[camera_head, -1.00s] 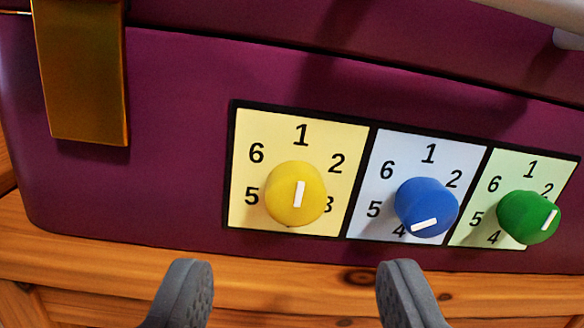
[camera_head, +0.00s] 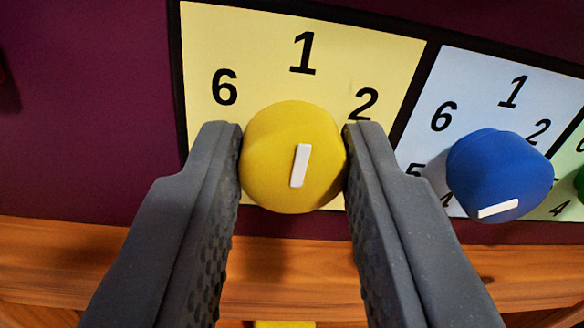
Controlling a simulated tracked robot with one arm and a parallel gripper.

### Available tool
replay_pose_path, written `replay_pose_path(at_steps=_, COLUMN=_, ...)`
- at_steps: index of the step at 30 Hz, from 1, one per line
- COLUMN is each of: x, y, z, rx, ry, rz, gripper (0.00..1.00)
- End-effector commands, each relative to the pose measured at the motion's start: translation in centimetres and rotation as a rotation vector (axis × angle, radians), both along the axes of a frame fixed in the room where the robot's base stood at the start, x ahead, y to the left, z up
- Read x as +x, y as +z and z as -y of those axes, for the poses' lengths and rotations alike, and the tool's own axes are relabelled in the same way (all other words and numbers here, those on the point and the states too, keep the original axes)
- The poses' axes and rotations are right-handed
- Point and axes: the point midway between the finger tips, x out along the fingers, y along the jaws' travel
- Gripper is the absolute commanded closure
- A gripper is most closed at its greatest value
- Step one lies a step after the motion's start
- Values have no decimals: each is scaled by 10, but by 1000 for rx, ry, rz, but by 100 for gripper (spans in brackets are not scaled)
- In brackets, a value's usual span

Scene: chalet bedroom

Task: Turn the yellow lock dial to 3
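The yellow dial (camera_head: 272,165) sits on a pale yellow panel (camera_head: 255,30) on the front of a purple case. Its white mark is nearly upright, with the top leaning slightly right, roughly toward 1. The digits 1, 6 and 2 show above the dial; the lower digits are hidden by my fingers and the dial. My gripper (camera_head: 293,140) has one grey finger on each side of the dial. Both fingertips appear to touch its sides.
A blue dial (camera_head: 499,168) on a light blue panel is close to the right of my right finger. Part of a green dial (camera_head: 580,184) shows at the right edge. A wooden surface (camera_head: 60,245) runs below the purple case (camera_head: 90,130).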

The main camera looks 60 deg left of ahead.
Motion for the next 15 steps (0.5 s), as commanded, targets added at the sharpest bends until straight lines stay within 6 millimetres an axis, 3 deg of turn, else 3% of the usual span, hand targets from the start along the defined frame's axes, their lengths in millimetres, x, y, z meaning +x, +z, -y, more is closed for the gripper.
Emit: replay_pose_path(at_steps=15, x=-1, y=2, z=1, rx=38, ry=-1, rz=-97, gripper=96)
